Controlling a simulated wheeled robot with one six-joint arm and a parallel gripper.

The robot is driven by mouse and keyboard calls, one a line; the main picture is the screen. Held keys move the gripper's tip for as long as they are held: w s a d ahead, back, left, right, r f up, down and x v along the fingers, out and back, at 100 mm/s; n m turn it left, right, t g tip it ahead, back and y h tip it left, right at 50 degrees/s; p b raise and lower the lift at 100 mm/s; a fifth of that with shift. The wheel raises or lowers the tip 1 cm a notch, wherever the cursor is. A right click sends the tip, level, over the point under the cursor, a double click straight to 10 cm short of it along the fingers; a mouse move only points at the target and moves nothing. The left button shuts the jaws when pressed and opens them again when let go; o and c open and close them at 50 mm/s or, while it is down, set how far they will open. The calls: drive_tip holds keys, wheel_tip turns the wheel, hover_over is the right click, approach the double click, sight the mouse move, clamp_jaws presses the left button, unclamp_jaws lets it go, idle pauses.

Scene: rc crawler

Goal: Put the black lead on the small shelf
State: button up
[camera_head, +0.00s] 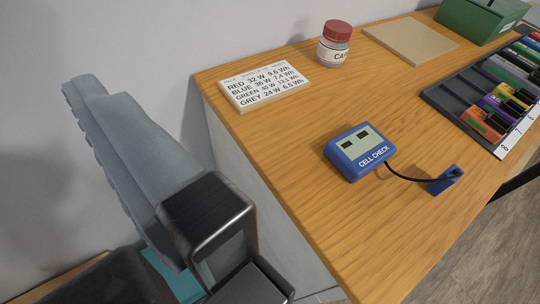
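My gripper (82,92) reaches in from the lower left, grey with a ridged edge and a black body. Its fingers overlap in this view, so the gap between them cannot be judged, and I see nothing held at its tip. It is over the area left of the wooden table, apart from the things there. A thin black cord (408,179) runs from the blue CELL CHECK meter (359,151) to a small blue block (445,180) on the table. I cannot tell whether this cord is the black lead. No small shelf can be clearly made out.
The wooden table (290,190) carries a label board (265,87), a red-lidded jar (335,45), a tan board (411,40), a green box (482,18) and a dark rack (452,96) with several coloured cells. Bare tabletop lies in front of the meter. A teal thing (182,285) shows lower left.

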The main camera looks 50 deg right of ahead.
drive_tip(key=shift+t+h, duration=0.4)
drive_tip(key=shift+t, duration=0.4)
drive_tip(key=s, duration=0.1)
drive_tip(key=s+d+f, duration=0.1)
drive_tip(key=s, duration=0.2)
drive_tip(key=shift+d+f, duration=0.2)
drive_tip(key=shift+d, duration=0.1)
drive_tip(key=shift+w, duration=0.1)
drive_tip(key=shift+c, duration=0.4)
